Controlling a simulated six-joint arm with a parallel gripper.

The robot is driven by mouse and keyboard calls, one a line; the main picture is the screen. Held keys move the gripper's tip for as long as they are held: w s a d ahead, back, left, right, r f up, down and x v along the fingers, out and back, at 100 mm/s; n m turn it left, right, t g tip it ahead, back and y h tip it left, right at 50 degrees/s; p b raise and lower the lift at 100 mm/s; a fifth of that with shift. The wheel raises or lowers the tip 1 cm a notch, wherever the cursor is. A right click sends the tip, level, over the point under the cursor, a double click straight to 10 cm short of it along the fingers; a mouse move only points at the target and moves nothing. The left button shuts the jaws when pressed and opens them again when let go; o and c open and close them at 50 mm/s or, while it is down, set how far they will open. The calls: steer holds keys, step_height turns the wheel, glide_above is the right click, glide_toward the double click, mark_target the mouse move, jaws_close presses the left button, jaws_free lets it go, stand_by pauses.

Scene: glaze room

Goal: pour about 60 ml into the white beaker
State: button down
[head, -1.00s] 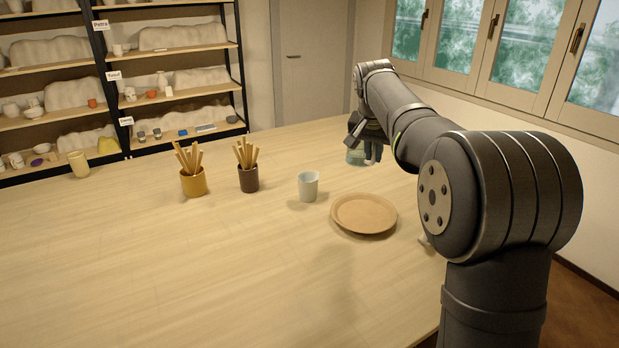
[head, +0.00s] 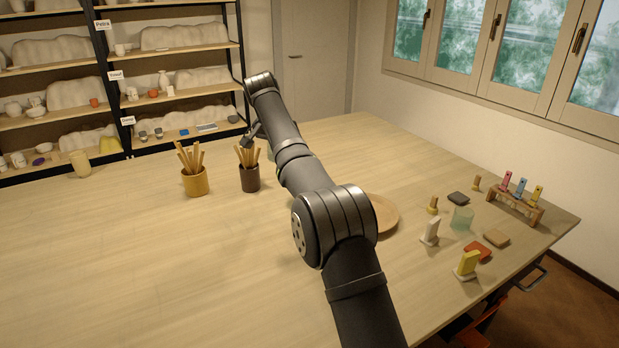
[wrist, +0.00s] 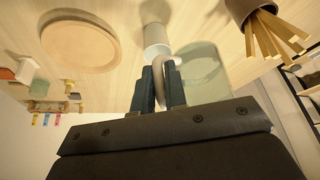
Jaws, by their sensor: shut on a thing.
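My gripper (wrist: 161,88) is shut on the pale handle of a translucent green jug (wrist: 207,68) in the wrist view. The jug is beside the fingers, to their right; its liquid level cannot be made out. The white beaker (wrist: 157,36) stands on the table just beyond the fingertips in the wrist view. In the head view the beaker is hidden behind my arm. There my gripper (head: 252,136) is small, at the far side of the table behind the dark cup of sticks, and the jug is mostly hidden.
A dark cup of sticks (head: 249,178) and a mustard cup of sticks (head: 194,182) stand left of my arm. A tan plate (head: 386,215) is partly behind it. Several small items and a green glass (head: 461,219) stand at the right. The left front of the table is clear.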

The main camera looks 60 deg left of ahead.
steer(key=s+f, duration=0.1)
steer(key=f, duration=0.4)
steer(key=s+a+f, duration=0.1)
steer(key=f, duration=0.9)
steer(key=shift+s+a+f, duration=0.25)
steer(key=shift+s, duration=0.15)
steer(key=shift+w, duration=0.1)
steer(key=shift+w+d+r+g+y, duration=0.25)
steer(key=shift+w+g, duration=0.3)
steer(key=shift+g, duration=0.35)
steer(key=shift+w+d+r+g+y, duration=0.1)
steer(key=shift+w+r+g+y, duration=0.35)
steer(key=shift+g, duration=0.45)
steer(key=shift+w+d+r+m+g+y+b, duration=0.2)
steer(key=shift+w+r+g+y, duration=0.3)
steer(key=shift+g, duration=0.8)
steer(key=shift+w+d+r+m+g+y, duration=0.1)
steer(key=shift+w+r+m+g+y, duration=0.25)
steer(key=shift+w+r+g, duration=0.65)
steer(key=shift+w+d+r+m+g+y+b, duration=0.15)
steer(key=shift+r+m+g+y, duration=0.2)
steer(key=shift+g, duration=1.25)
